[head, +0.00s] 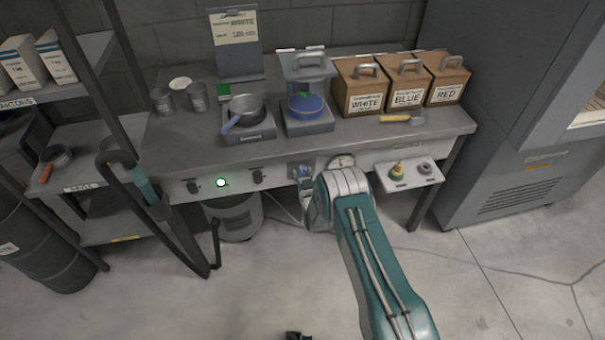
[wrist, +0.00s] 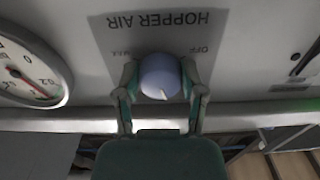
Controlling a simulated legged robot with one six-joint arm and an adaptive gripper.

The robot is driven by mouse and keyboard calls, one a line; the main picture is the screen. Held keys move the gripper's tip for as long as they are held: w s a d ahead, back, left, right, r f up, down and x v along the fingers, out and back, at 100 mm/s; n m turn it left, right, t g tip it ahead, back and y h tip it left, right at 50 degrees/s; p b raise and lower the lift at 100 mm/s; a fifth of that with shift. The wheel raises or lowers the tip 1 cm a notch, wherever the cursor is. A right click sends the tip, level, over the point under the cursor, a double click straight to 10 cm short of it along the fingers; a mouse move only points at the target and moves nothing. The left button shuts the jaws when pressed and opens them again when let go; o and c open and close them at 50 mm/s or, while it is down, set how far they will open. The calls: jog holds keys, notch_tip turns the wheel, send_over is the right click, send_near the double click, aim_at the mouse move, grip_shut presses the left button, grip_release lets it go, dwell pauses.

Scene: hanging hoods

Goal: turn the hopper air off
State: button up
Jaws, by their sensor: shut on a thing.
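The hopper air knob (wrist: 160,76) is a round blue-grey knob with a light pointer mark, in the wrist view. It sits on the panel under an upside-down label reading HOPPER AIR (wrist: 158,20), with smaller OFF and partly hidden lettering below it. My gripper (wrist: 160,82) has a finger on each side of the knob and is shut on it. The pointer mark shows at the knob's lower right. In the head view my gripper (head: 304,178) is at the bench's front panel, and my arm hides part of it.
A pressure gauge (wrist: 30,75) is left of the knob in the wrist view. On the bench (head: 385,137) stand a pan (head: 246,108), a blue-lidded dish (head: 307,105) and wooden boxes marked WHITE (head: 365,101), BLUE (head: 407,98) and RED (head: 445,94). A green light (head: 221,183) glows on the panel.

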jog(key=shift+r+n, duration=0.1)
jog(key=shift+n, duration=0.4)
dwell(0.3)
jog(key=n, duration=0.4)
jog(key=shift+w+n, duration=0.1)
jog(key=shift+n, duration=0.2)
jog(key=n, duration=0.5)
jog(key=shift+r+n, duration=0.1)
jog(key=shift+n, duration=0.2)
jog(key=n, duration=0.9)
jog(key=shift+n, duration=0.3)
jog(key=shift+f, duration=0.2)
jog(key=o, duration=1.2)
jog(key=shift+a, duration=0.15)
jog(key=shift+c, duration=0.2)
